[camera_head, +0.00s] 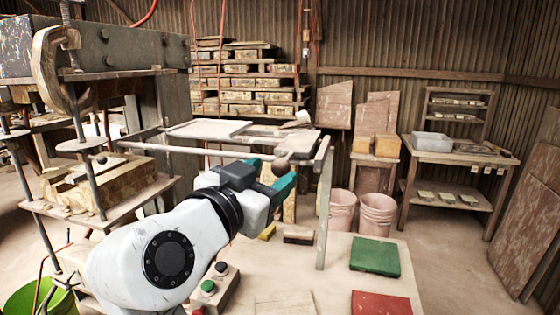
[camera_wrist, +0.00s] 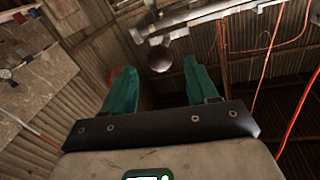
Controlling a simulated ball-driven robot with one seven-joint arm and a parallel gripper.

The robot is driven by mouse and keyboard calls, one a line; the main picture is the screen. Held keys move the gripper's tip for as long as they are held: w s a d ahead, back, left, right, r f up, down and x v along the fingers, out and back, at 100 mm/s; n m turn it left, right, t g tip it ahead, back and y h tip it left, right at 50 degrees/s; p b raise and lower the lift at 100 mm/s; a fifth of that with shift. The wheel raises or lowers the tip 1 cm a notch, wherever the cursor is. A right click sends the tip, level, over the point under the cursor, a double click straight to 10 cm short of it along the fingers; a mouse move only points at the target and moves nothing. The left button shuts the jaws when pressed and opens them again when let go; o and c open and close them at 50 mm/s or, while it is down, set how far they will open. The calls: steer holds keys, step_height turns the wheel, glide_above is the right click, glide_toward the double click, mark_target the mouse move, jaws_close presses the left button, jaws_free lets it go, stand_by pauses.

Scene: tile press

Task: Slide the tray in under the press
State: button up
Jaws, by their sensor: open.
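The press (camera_head: 90,100) stands at the left, with a heavy dark beam above and a stepped wooden block below it. To its right, a metal rail frame (camera_head: 322,150) carries a flat white panel (camera_head: 208,129), apparently the tray; its exact edges are unclear. A dark round knob (camera_head: 281,168) is at the frame's near right end. My gripper (camera_head: 273,177) is open beside the knob. In the wrist view the knob (camera_wrist: 159,59) appears between and beyond the teal fingertips (camera_wrist: 160,72), with a metal bar behind it. I cannot tell whether a finger touches it.
A pale bench top (camera_head: 325,262) below holds a green tile (camera_head: 375,255), a red tile (camera_head: 381,303) and a button box (camera_head: 215,285). Pink buckets (camera_head: 376,213) and a side table (camera_head: 455,155) stand behind to the right. Floor is open between bench and side table.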

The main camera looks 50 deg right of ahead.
mark_target(276, 169)
steer(key=d, duration=0.3)
steer(key=d+p, duration=0.1)
steer(key=shift+w+d, duration=0.35)
steer(key=shift+d, duration=0.05)
jaws_close()
stand_by(0.4)
